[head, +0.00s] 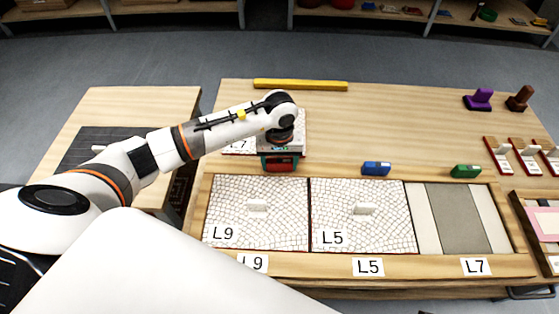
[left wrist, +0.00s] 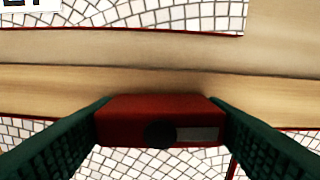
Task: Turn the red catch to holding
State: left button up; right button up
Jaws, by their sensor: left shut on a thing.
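The red catch (head: 281,168) sits on the back rail of the wooden frame, behind the L9 panel (head: 240,188). It also shows in the left wrist view (left wrist: 135,122) as a red block with a dark round spot and a grey patch on its near face. My left gripper (head: 281,163) is above the rail, its dark green fingers shut on the two ends of the red catch. The wrist view shows a finger (left wrist: 160,125) at each side of the block. The catch's long side looks roughly parallel to the rail. My right gripper is not in view.
The L5 panel (head: 340,187) lies beside L9; the L7 bay (head: 455,215) holds no panel. A blue catch (head: 376,168) and a green catch (head: 465,171) sit along the rail. The L7 panel (head: 238,147) lies behind, partly under my arm. A yellow bar (head: 300,85) lies at the back.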

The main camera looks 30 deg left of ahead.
pick_arm(q)
jog(key=n, duration=0.3)
jog(key=shift+n, duration=0.3)
jog(key=n, duration=0.2)
jog(key=shift+n, duration=0.4)
jog(key=n, duration=0.3)
jog(key=shift+n, duration=1.2)
jog(key=n, duration=0.2)
jog(key=shift+n, duration=1.7)
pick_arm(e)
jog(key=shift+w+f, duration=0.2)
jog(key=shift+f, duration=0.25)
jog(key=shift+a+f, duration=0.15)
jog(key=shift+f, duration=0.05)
